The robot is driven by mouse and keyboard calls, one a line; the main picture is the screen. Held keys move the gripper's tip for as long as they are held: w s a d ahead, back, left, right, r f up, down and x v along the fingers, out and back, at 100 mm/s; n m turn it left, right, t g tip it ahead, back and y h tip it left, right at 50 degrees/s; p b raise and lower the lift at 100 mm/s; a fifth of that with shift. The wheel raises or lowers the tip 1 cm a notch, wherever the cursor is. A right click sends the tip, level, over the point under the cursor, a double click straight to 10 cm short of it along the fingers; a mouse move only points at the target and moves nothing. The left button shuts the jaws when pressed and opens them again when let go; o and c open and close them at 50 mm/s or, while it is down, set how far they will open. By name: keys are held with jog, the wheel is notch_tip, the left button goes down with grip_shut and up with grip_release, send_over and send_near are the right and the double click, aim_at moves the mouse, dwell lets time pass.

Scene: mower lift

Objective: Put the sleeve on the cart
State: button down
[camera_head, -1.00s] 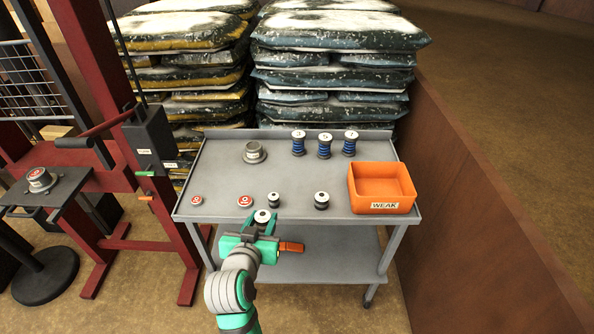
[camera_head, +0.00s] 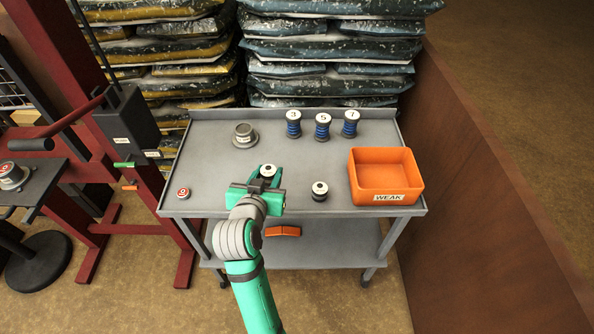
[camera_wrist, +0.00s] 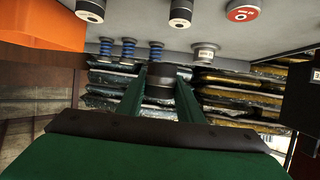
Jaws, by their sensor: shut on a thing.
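The sleeve, a short dark cylinder with a pale top and dark centre (camera_head: 268,171), is clamped in my gripper (camera_head: 266,180). In the wrist view the dark sleeve (camera_wrist: 160,82) sits between the two green fingers. The grey cart (camera_head: 215,165) stands ahead, and my gripper is over the front part of its top. I cannot tell how high the sleeve is above the surface. My gripper and arm hide part of the cart's front edge and the small parts there.
A similar dark part (camera_head: 320,191), a red-topped disc (camera_head: 183,193), a grey flanged piece (camera_head: 244,136) and three blue spools (camera_head: 322,127) stand on the cart. An orange WEAK bin (camera_head: 386,176) fills its right. A red frame (camera_head: 75,110) stands left, a brown wall (camera_head: 500,180) right.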

jog(key=w+d+f, duration=0.2)
jog(key=w+d, duration=0.2)
send_over(299, 186)
jog(key=f, duration=0.5)
jog(key=shift+s+a+f, duration=0.2)
jog(key=shift+a+f, duration=0.1)
jog(key=shift+f, duration=0.05)
jog(key=shift+w+d+f, duration=0.1)
jog(key=shift+d+f, duration=0.05)
jog(key=shift+f, duration=0.8)
jog(key=shift+w+d+f, duration=0.1)
jog(key=shift+f, duration=0.8)
jog(key=shift+f, duration=0.15)
jog(key=c, duration=1.5)
grip_release()
